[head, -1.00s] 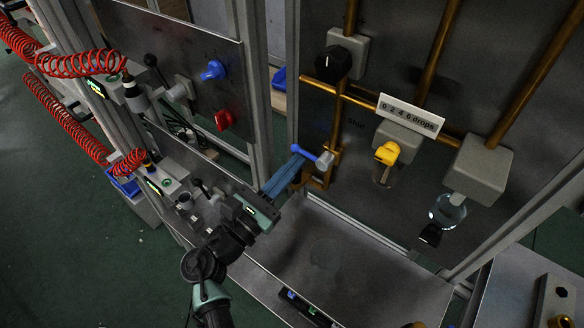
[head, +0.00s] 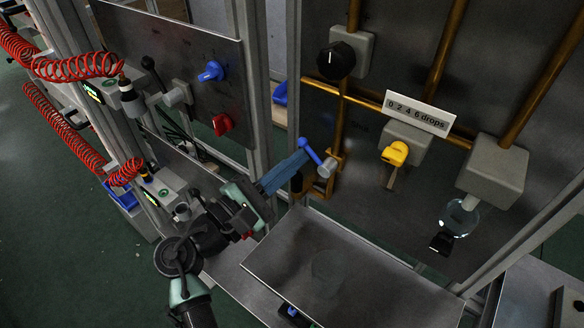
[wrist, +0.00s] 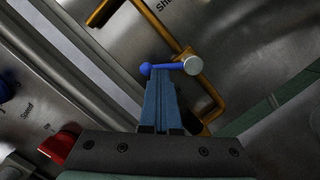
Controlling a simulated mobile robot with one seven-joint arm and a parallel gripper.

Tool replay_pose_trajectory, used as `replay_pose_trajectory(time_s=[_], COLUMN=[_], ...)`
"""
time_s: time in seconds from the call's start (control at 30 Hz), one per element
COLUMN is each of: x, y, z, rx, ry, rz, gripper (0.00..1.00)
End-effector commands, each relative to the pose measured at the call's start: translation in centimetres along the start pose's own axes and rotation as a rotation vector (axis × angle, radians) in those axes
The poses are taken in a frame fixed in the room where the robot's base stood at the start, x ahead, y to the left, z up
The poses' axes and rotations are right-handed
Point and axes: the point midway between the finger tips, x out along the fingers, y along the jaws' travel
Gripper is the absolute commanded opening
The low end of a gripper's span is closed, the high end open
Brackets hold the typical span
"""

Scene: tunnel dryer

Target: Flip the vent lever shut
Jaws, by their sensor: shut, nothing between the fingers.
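A blue lever (head: 312,152) with a ball end is mounted on a grey round pivot on the brass pipework of the upright metal panel. It slants in the head view, ball end up and to the left of the pivot. The lever (wrist: 164,67) lies almost level in the wrist view, ball at left, pivot at right. My gripper (head: 302,160) has its blue fingers shut and empty, tips right beside the lever. In the wrist view my gripper (wrist: 161,82) has its tips just below the lever bar; they look in contact, but I cannot be sure.
Brass pipes (head: 341,118) run close around the lever. A yellow lever (head: 395,153) and a drops sign (head: 418,112) are to the right, a black knob (head: 336,60) above. Blue (head: 211,71) and red (head: 222,124) knobs are on the left panel. A metal tray (head: 365,285) lies below.

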Motion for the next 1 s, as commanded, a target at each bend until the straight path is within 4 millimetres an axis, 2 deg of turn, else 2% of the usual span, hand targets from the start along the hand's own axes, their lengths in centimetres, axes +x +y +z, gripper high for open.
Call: replay_pose_trajectory(time_s=[0.5,1.0], x=[0.3,0.6], y=[0.4,0.4], z=[1.6,2.8], rx=[0.334,0.593], ry=[-0.003,-0.003], rz=[-0.066,-0.117], gripper=[0.00,0.00])
